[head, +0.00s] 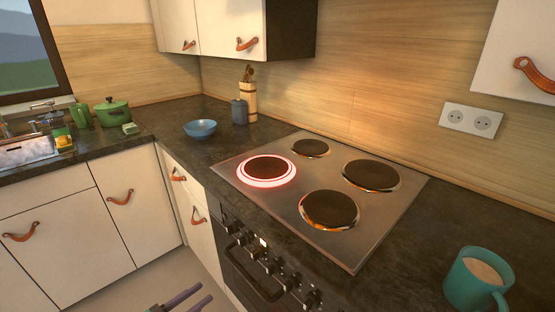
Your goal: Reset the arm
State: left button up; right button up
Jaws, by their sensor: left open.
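My left gripper (183,300) shows at the bottom edge of the head view, low in front of the oven and cabinets. Its two dark fingers are apart, with nothing seen between them. It is clear of the counter and touches nothing that I can see. The rest of the left arm is cut off by the frame. My right gripper is not in view.
The stove (358,231) has one ring glowing red (268,169). A teal mug (470,285) stands at the right front counter. A blue bowl (200,129), a dark jar (239,112) and a green pot (113,112) stand farther back. Oven knobs (270,265) face the gripper.

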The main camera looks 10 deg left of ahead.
pick_arm(q)
jog(key=s+a+f+n+g+y+p, duration=0.1)
jog(key=a+f+y, duration=0.25)
jog(key=f, duration=0.25)
jog(key=s+a+f+n+y, duration=0.1)
jog(key=a+f+n+y, duration=0.1)
jog(key=a+f+y, duration=0.3)
jog(key=s+f+n+g+y+p, duration=0.1)
jog(key=s+f+g, duration=0.1)
jog(key=s+f, duration=0.4)
jog(key=s+f+g+p, duration=0.1)
jog(key=s+f+g, duration=0.15)
jog(key=f, duration=0.55)
jog(key=s+d+f+g, duration=0.3)
jog(key=s+d+f, duration=0.1)
jog(key=s, duration=0.6)
jog(key=s+d+f+g, duration=0.3)
jog(key=s+f, duration=0.3)
jog(key=s, duration=0.5)
jog(key=shift+d+f+n+g+y+p, duration=0.3)
jog(key=shift+d+n+g+y+p, duration=0.1)
jog(key=shift+g, duration=0.35)
